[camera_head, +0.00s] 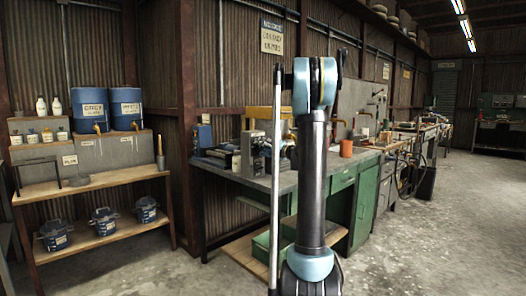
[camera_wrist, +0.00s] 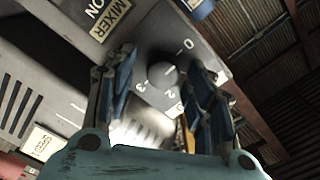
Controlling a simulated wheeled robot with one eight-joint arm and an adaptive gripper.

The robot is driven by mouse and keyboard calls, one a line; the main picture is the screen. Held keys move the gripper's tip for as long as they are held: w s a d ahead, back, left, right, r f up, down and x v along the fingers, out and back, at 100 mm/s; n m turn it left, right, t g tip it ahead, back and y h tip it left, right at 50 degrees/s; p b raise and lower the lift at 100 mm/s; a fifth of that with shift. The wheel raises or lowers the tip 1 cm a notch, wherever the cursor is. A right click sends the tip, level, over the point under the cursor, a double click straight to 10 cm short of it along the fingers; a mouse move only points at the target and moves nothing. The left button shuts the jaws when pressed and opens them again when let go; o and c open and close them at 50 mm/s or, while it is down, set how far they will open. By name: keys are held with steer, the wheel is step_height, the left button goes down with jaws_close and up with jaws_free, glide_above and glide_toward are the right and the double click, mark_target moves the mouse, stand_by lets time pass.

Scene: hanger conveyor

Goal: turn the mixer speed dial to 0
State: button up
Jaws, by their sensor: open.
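The dial's pointer direction is hard to tell. A MIXER label (camera_wrist: 111,18) is on the grey mixer housing (camera_wrist: 60,55) at the upper left. My gripper (camera_wrist: 162,60) is open, with one blue-and-black finger on each side of the dial. I cannot tell whether either finger touches it. In the head view my arm hides the gripper and dial.
A workbench (camera_head: 225,172) with grey equipment (camera_head: 252,157) stands behind my arm, with an orange cup (camera_head: 346,148) to the right. A wooden shelf (camera_head: 95,184) with blue drums (camera_head: 90,110) is at the left. The concrete floor at the right is clear.

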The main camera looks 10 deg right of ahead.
steer(key=v, duration=1.2)
steer(key=shift+w, duration=0.1)
steer(key=s+a+f+n+g+h, duration=0.1)
steer(key=s+a+f+n+g, duration=0.1)
steer(key=s+a+f+g, duration=0.65)
steer(key=s+a+f+n+t+h, duration=0.15)
steer(key=s+a, duration=0.45)
steer(key=s, duration=0.8)
steer(key=s+d+f+g+h, duration=0.1)
steer(key=s+d+f+h, duration=0.1)
steer(key=s+f, duration=0.3)
steer(key=s+d+f+g+h, duration=0.2)
steer(key=s+f, duration=0.3)
steer(key=s, duration=0.6)
steer(key=s+d+f+n+g+h, duration=0.1)
steer(key=s+d+f+g+h, duration=0.1)
steer(key=s+f, duration=0.4)
steer(key=s+d+h, duration=0.1)
steer(key=s+h, duration=0.1)
steer(key=s, duration=0.1)
steer(key=shift+d, duration=0.35)
steer(key=shift+w+f+g, duration=0.25)
steer(key=shift+w+g, duration=0.05)
steer(key=shift+w, duration=0.1)
